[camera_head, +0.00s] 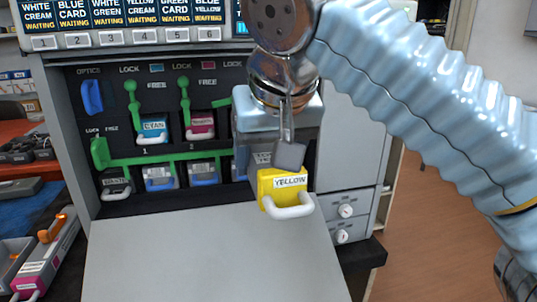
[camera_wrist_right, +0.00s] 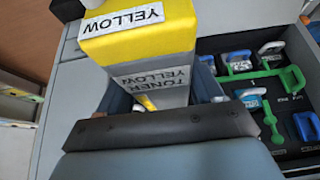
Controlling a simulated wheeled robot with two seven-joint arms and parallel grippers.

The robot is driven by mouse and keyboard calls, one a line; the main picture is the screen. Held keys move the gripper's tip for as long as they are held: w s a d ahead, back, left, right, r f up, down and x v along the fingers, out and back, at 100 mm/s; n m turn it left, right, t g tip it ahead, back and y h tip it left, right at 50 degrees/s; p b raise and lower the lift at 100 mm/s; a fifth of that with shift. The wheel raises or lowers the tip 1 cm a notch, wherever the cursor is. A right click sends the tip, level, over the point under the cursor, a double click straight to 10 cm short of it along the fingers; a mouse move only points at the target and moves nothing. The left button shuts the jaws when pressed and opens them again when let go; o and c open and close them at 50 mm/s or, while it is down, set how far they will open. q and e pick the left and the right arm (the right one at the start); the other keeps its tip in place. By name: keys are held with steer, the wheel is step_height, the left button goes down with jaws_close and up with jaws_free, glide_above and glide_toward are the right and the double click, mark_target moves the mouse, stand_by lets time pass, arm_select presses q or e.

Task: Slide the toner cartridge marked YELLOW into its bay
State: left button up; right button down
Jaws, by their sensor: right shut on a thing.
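The yellow toner cartridge (camera_head: 268,188), labelled YELLOW on its front and with a white handle, is held by my right gripper (camera_head: 288,155) in front of the printer's right side. In the right wrist view, the yellow cartridge (camera_wrist_right: 140,40) has a grey body labelled TONER YELLOW between the gripper's fingers. The cartridge is about level. The cyan (camera_head: 152,130) and magenta (camera_head: 200,125) cartridges sit in the row to its left. My right gripper and the cartridge hide the bay area right of magenta, so I cannot tell how far the cartridge is inserted. My left gripper is out of view.
Green levers (camera_head: 183,100) stand above the bays, and a green bar (camera_head: 165,157) runs below them. The open grey panel (camera_head: 205,255) lies flat in front.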

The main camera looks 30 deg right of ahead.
steer(key=shift+w, duration=0.1)
steer(key=shift+w+d, duration=0.25)
steer(key=shift+w, duration=0.6)
steer(key=shift+w+d, duration=0.2)
steer(key=shift+w, duration=0.65)
steer(key=shift+c, duration=0.4)
jaws_free()
steer(key=shift+f, duration=0.1)
steer(key=shift+s, duration=0.15)
steer(key=shift+s+a, duration=0.25)
steer(key=shift+s, duration=0.7)
steer(key=shift+s+a, duration=0.25)
steer(key=shift+s, duration=0.65)
